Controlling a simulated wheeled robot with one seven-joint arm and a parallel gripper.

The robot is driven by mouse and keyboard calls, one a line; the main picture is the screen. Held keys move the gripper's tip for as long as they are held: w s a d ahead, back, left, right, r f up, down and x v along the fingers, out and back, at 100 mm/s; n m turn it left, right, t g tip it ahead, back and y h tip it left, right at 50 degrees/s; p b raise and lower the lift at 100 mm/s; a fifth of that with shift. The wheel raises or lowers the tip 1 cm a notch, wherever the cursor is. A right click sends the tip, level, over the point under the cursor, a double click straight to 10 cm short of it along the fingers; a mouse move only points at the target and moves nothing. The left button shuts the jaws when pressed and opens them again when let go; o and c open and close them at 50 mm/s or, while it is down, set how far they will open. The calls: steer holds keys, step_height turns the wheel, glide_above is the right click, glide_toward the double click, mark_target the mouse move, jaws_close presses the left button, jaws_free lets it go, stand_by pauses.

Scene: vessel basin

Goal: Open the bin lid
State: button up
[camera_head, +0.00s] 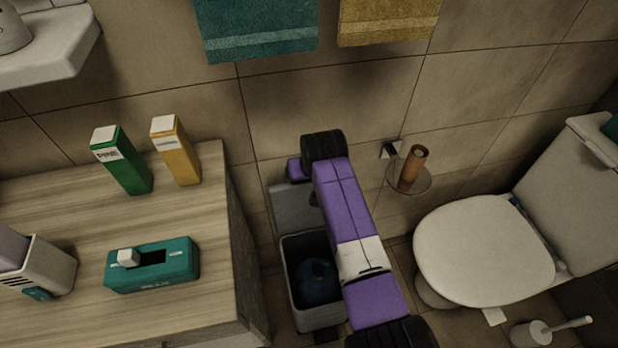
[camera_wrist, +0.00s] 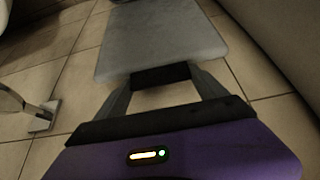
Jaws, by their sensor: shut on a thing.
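The grey bin (camera_head: 288,275) stands on the floor between the wooden counter and the toilet. Its opening is uncovered, and a dark blue rounded thing (camera_head: 317,282) shows inside. The grey lid (camera_head: 292,208) is raised at the back of the bin, by the wall. In the wrist view the lid (camera_wrist: 160,38) is a flat grey panel with a dark tab at its near edge. My gripper (camera_wrist: 162,79) is shut on that dark tab, one finger on each side. In the head view my purple arm crosses over the bin's right side and hides part of the lid and the fingers.
The wooden counter (camera_head: 60,215) on the left holds a teal box (camera_head: 152,268), a green carton and a yellow carton. On the right are a wall holder with an orange-brown cup (camera_head: 411,170), the toilet (camera_head: 482,250) and a toilet brush (camera_head: 535,333).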

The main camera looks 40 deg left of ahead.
steer(key=shift+w+a+r, duration=0.15)
steer(key=shift+w+a, duration=0.25)
steer(key=shift+a, duration=0.1)
steer(key=o, duration=1.9)
steer(key=shift+o, duration=0.5)
steer(key=p+v, duration=0.1)
steer(key=v, duration=0.6)
steer(key=shift+s+d+r+p, duration=0.2)
steer(key=shift+r+p, duration=0.1)
steer(key=shift+p, duration=0.05)
